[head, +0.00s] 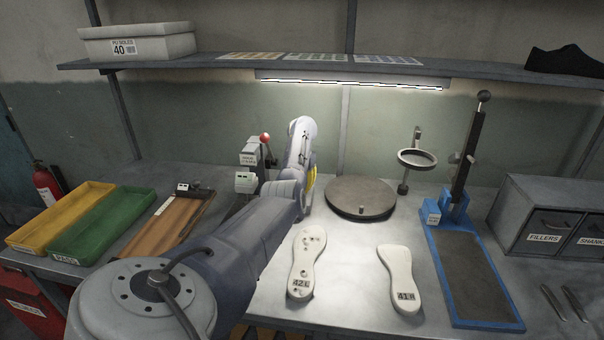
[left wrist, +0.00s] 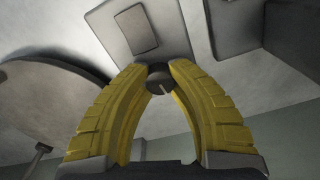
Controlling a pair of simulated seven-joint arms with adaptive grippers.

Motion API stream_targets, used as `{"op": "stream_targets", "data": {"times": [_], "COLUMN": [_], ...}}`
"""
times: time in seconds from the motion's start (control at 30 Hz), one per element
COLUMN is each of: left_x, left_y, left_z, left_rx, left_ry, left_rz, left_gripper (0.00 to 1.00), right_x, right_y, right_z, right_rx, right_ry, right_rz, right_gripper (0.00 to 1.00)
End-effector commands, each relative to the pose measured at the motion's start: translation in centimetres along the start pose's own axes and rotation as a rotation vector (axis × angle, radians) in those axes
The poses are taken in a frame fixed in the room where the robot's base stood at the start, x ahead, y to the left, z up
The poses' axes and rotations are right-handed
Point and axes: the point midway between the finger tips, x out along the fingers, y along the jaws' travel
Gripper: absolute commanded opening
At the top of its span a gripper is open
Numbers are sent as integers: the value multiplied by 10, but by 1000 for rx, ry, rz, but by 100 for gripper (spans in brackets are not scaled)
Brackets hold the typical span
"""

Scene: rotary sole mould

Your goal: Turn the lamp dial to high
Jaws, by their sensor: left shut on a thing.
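The lamp dial (left wrist: 159,80) is a small dark round knob with a pale pointer line, seen in the left wrist view. My left gripper (left wrist: 159,68) has its yellow fingertips closed on either side of this dial. In the head view only a sliver of the yellow fingers (head: 311,185) shows behind my left arm, which hides the dial there. The dial's markings cannot be read. The lit strip lamp (head: 350,82) hangs under the shelf. My right gripper is not in view.
A round turntable (head: 360,196) stands just right of my left gripper. Two pale sole moulds (head: 306,255) (head: 399,272) lie in front of it. A ring magnifier (head: 417,157) and a blue stand (head: 470,270) are to the right. Yellow (head: 30,236) and green (head: 75,243) trays lie left.

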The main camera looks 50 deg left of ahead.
Motion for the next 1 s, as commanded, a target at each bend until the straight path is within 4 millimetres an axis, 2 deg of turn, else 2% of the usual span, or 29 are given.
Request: {"op": "stream_targets", "data": {"times": [0.2, 0.5, 0.77, 0.8, 1.0], "left_x": [0, 0, 0, 0, 0], "left_y": [0, 0, 0, 0, 0], "left_z": [0, 0, 0, 0, 0], "left_rx": [8, 120, 122, 122, 122], "left_ry": [0, 0, 0, 0, 0], "left_rz": [0, -1, 0, 0, 0], "left_gripper": [0, 0, 0, 24, 47], "right_x": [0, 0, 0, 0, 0], "right_y": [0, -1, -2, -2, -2], "right_z": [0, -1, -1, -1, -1], "right_rx": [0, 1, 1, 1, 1], "right_ry": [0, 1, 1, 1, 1], "right_rz": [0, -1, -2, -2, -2], "right_gripper": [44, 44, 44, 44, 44]}}
